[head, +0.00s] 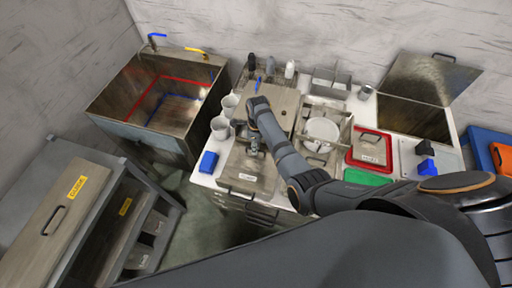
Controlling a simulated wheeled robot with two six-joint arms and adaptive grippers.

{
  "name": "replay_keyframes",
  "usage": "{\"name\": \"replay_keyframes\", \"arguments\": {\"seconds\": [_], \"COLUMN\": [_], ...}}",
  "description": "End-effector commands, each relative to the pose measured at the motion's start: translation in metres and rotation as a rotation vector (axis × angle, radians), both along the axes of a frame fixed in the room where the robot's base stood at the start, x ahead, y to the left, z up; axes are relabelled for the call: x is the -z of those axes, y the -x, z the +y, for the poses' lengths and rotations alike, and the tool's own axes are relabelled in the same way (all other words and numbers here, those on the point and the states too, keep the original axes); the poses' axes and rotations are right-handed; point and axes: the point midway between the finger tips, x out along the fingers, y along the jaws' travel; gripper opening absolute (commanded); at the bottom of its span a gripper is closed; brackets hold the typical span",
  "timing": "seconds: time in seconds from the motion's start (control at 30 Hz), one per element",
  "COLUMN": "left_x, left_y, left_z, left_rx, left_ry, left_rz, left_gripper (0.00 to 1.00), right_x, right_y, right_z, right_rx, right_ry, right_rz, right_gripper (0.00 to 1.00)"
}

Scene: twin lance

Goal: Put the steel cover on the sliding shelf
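A flat steel panel (240,182) with a dark handle and a pale label lies at the counter's front left; it may be the steel cover, but I cannot read the label. Another flat steel panel (287,98) lies behind it. My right gripper (255,150) points down over the rear part of the front panel. It is small and partly hidden by its own arm, so I cannot tell its opening or whether it touches the panel. I cannot identify the sliding shelf for sure; a steel cabinet (38,195) with yellow labels stands at the left. My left gripper is out of view.
White cups (220,128) and a blue block (208,162) stand left of the panel. A dish rack with plates (322,130), a red tray (358,160) and a raised steel lid (425,78) are to the right. A deep basin (150,120) stands at the back left.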

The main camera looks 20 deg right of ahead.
Motion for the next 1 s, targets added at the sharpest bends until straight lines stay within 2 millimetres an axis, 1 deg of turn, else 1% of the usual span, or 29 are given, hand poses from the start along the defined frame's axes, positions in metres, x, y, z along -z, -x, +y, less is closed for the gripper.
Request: {"name": "replay_keyframes", "arguments": {"seconds": [0.03, 0.1, 0.37, 0.47, 0.57, 0.8, 0.9, 1.0], "left_x": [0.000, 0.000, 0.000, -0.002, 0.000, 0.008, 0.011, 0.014], "left_y": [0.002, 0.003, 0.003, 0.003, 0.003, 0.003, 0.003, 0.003], "left_z": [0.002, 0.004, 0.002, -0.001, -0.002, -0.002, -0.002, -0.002], "left_rx": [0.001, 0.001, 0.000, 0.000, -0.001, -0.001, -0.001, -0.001], "left_ry": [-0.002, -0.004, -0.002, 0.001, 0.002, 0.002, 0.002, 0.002], "left_rz": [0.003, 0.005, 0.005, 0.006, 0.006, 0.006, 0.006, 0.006], "left_gripper": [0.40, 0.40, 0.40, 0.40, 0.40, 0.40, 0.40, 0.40], "right_x": [0.000, -0.001, -0.001, -0.007, -0.022, -0.080, -0.099, -0.113], "right_y": [0.000, 0.000, 0.000, -0.001, -0.004, -0.010, -0.011, -0.013], "right_z": [0.000, 0.000, 0.000, 0.000, -0.001, -0.005, -0.007, -0.007], "right_rx": [0.000, 0.000, 0.000, 0.000, 0.000, 0.000, 0.000, 0.000], "right_ry": [0.000, 0.001, 0.001, 0.000, 0.000, 0.000, 0.000, 0.000], "right_rz": [0.000, -0.001, -0.001, -0.002, -0.006, -0.006, -0.004, -0.004], "right_gripper": [0.21, 0.31, 0.31, 0.31, 0.31, 0.31, 0.31, 0.31]}}
